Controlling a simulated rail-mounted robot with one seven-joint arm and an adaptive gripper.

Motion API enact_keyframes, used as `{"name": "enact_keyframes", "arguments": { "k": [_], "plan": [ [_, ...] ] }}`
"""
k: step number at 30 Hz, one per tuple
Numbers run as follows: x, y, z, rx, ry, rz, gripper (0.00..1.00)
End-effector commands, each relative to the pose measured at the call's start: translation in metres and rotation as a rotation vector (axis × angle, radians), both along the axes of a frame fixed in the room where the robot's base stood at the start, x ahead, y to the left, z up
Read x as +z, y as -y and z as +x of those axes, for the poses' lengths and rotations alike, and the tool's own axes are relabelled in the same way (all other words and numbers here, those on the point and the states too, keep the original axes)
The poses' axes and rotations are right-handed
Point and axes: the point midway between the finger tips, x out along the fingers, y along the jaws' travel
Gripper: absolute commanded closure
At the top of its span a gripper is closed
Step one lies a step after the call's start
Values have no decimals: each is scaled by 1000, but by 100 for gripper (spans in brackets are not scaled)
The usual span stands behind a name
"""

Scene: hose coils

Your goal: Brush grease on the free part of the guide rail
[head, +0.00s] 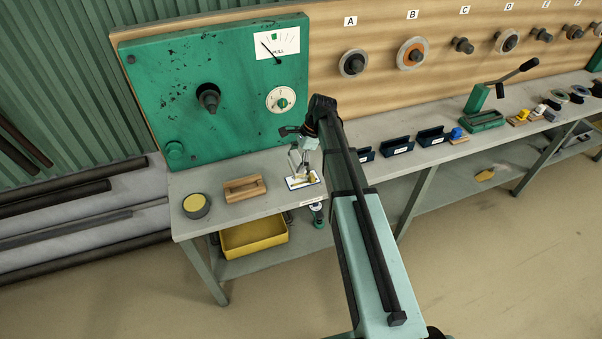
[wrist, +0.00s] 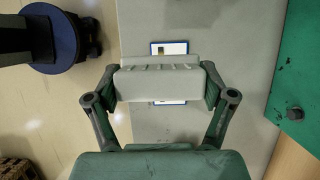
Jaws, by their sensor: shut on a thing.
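My gripper (head: 300,160) is above the bench near a small blue-edged white card (head: 290,185). In the wrist view a pale grey ridged block (wrist: 160,82) spans between the dark fingers, and the gripper appears shut on it. I cannot tell whether this block is a brush. The card also shows in the wrist view (wrist: 181,47), partly hidden behind the block, apparently below it. A small brass-coloured piece (head: 312,178) is at the card. A round dark tin with a yellow top (head: 196,205) stands at the left bench end. I cannot identify the guide rail.
A wooden block with a handle (head: 245,188) lies by the tin. A green panel (head: 150,95) with a spindle and dial stands behind. A yellow bin (head: 253,238) is under the bench (head: 225,214). Dark blue holders (head: 397,146) and a green lever tool (head: 484,120) are farther right.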

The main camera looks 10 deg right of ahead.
Motion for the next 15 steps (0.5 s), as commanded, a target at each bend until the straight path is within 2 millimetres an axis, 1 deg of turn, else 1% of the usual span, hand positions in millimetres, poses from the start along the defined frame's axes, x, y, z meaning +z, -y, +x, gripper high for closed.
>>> {"name": "enact_keyframes", "arguments": {
  "k": [8, 15],
  "plan": [
    [-1, -1, 0, 0, 0, 0, 46],
    [-14, -6, -1, 0, -1, 1, 46]
  ]
}}
